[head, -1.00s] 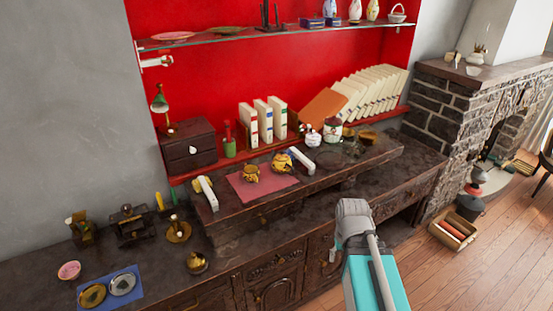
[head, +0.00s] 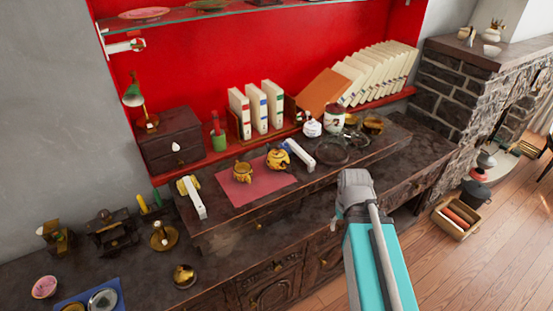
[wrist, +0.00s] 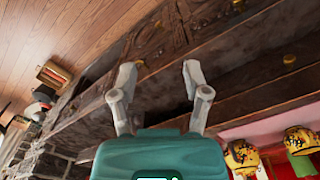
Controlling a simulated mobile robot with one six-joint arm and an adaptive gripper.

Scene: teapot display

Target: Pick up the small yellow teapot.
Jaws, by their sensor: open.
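Two yellow pots stand on a pink cloth (head: 262,190) on the raised dark shelf. The left one (head: 242,172) is smaller. The right one (head: 278,158) is rounder, with a dark pattern, and looks like a teapot. The frames do not make fully clear which is the small yellow teapot. Both pots also show at the lower right of the wrist view, upside down and partly cut off. My gripper (wrist: 160,75) is open and empty, its fingers spread in front of dark wood. In the head view, my arm's end is right of and nearer than the pots; its fingers are mostly hidden.
White-handled objects lie left (head: 192,197) and right (head: 299,155) of the cloth. Books (head: 262,108) and a small dark chest (head: 171,140) stand behind. A brass pot (head: 184,276) sits on the lower counter. The stepped shelf edge lies between my gripper and the pots.

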